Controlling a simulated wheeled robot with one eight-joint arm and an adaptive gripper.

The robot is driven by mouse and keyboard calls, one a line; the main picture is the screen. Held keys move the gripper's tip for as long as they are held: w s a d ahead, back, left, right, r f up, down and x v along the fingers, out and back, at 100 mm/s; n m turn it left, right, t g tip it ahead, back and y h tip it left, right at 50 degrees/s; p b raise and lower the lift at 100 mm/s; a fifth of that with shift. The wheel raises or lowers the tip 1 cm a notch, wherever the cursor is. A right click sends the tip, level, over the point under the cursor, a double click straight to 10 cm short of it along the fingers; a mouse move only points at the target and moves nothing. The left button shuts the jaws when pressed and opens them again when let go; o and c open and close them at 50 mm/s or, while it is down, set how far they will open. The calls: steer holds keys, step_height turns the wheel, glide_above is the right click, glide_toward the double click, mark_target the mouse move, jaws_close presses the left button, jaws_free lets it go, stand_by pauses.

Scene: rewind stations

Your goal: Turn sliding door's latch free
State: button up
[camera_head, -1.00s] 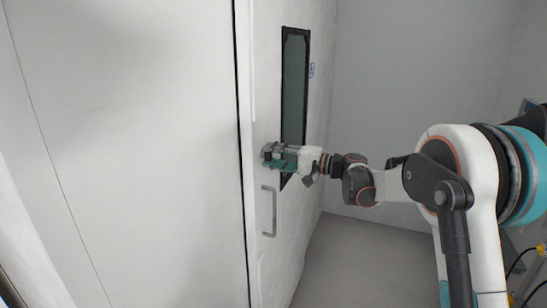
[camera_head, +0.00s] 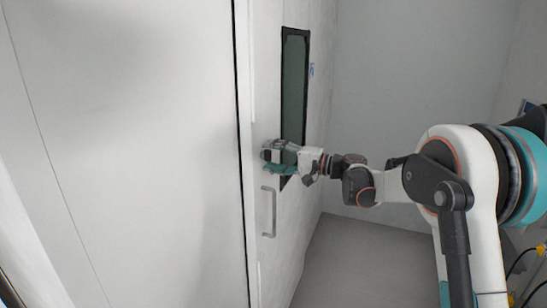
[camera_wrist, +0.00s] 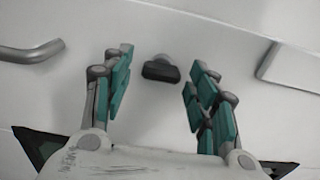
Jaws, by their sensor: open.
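The sliding door (camera_head: 262,110) is a pale panel with a narrow dark window. My gripper (camera_head: 276,158) is at the door, left of the window's lower end and above the door handle. In the wrist view my gripper (camera_wrist: 160,60) is open, with one teal-padded finger on each side of the latch and visible gaps between. In the head view the gripper largely hides the latch.
A grey bar handle (camera_head: 269,212) stands on the door below my gripper; its end also shows at the left of the wrist view (camera_wrist: 30,52). The dark window (camera_head: 294,85) is beside the gripper. A wide white panel (camera_head: 130,150) fills the left. Floor at right is clear.

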steer(key=shift+d, duration=0.1)
steer(key=v, duration=1.1)
steer(key=shift+s+d, duration=0.15)
steer(key=shift+d, duration=0.2)
steer(key=s+f+n+h+b, duration=0.1)
steer(key=s+f+h+b, duration=0.25)
steer(key=s+h, duration=0.95)
steer(key=s+d+f+n+h+b, duration=0.1)
steer(key=s+d+f, duration=0.3)
steer(key=s, duration=0.5)
steer(key=s+d+f+n+h+b, duration=0.1)
steer(key=s+d+f, duration=0.3)
steer(key=s, duration=0.5)
steer(key=s+d+f+n+t+h+b, duration=0.1)
steer(key=s+d+f, duration=0.3)
steer(key=s, duration=0.5)
steer(key=shift+s+f+h, duration=0.2)
steer(key=shift+f+h, duration=0.15)
steer(key=shift+h, duration=0.15)
